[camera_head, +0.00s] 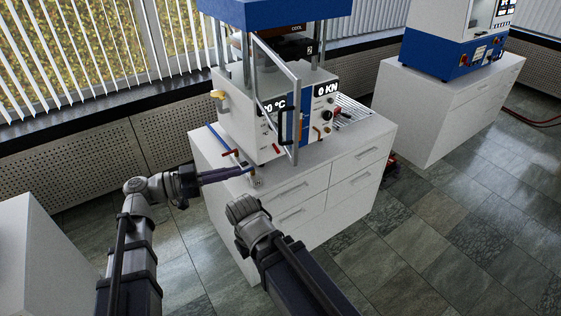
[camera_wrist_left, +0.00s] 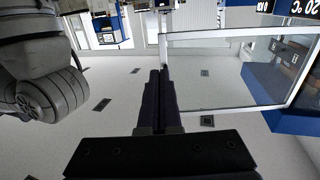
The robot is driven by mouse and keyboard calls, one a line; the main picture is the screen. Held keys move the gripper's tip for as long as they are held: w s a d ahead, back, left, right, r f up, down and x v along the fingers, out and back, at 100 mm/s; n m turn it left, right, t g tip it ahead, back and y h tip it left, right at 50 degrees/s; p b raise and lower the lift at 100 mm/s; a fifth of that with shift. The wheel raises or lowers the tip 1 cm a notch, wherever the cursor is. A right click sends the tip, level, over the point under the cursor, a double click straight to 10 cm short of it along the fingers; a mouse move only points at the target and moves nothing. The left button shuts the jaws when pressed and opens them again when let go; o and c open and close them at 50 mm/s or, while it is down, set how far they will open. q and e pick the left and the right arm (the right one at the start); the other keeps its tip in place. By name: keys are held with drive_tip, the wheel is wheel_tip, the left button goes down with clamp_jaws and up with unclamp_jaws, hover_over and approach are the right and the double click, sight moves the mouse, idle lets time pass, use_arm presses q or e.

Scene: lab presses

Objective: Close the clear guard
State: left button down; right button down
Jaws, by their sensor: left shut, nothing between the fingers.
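The clear guard (camera_head: 297,108), a see-through panel in a grey metal frame, stands swung out from the front of the white and blue press (camera_head: 246,132). My left gripper (camera_head: 249,170) is shut and empty, low over the front left part of the cabinet top, left of the guard in the head view. In the left wrist view the shut fingers (camera_wrist_left: 160,75) appear beside one edge of the guard frame (camera_wrist_left: 240,33); whether they touch it I cannot tell. My right arm comes in from the bottom of the head view, but its gripper does not show.
The press stands on a white drawer cabinet (camera_head: 343,175). Small red and yellow-tipped fittings (camera_head: 217,94) stick out at its left. A second cabinet (camera_head: 445,110) with another machine (camera_head: 455,45) stands at the right. Tiled floor (camera_head: 460,220) lies clear at the front right.

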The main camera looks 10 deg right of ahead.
sight(293, 158)
use_arm(q)
drive_tip(key=d, duration=0.9)
drive_tip(key=w+d, duration=0.1)
drive_tip(key=d, duration=0.4)
drive_tip(key=shift+w, duration=0.1)
drive_tip(key=shift+d, duration=0.1)
